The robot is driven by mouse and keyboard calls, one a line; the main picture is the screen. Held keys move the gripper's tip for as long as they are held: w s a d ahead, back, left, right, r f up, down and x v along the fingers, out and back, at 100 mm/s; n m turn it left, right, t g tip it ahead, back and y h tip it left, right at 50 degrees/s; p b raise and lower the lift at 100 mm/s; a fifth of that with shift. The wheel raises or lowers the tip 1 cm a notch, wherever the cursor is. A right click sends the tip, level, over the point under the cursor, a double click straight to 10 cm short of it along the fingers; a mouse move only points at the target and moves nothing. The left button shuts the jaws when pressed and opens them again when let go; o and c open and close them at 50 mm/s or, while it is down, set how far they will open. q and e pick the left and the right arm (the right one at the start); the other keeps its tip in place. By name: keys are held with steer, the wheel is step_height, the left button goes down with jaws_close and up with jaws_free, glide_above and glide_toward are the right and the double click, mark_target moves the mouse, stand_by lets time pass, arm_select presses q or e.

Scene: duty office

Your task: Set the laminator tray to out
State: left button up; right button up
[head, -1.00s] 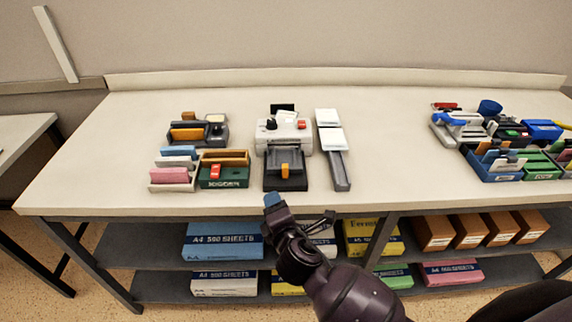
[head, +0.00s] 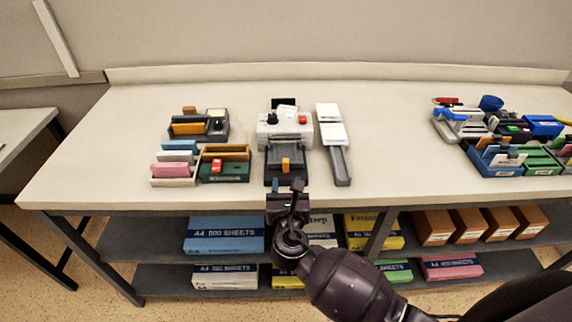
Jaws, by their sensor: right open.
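The laminator (head: 286,128) is a white machine near the middle of the bench, with a black knob and a red button on top. Its dark tray (head: 281,157) extends from the front toward the bench edge and carries an orange tab (head: 286,164). My right gripper (head: 287,191) is open at the bench's front edge, just in front of the tray's near end. Its fingers overlap that end in the picture, so I cannot tell whether they touch it. My left gripper is not in view.
A grey rail with white pads (head: 331,133) lies right of the laminator. Card holders (head: 175,171), a green box (head: 224,172) and a grey device (head: 198,125) stand left. Blue and green trays (head: 496,161) are far right. Paper packs fill the shelf below.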

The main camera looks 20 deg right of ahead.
mark_target(286, 163)
steer(key=x, duration=0.7)
steer(key=shift+w+d+f, duration=0.1)
steer(key=shift+w, duration=0.15)
steer(key=shift+c, duration=0.4)
jaws_close()
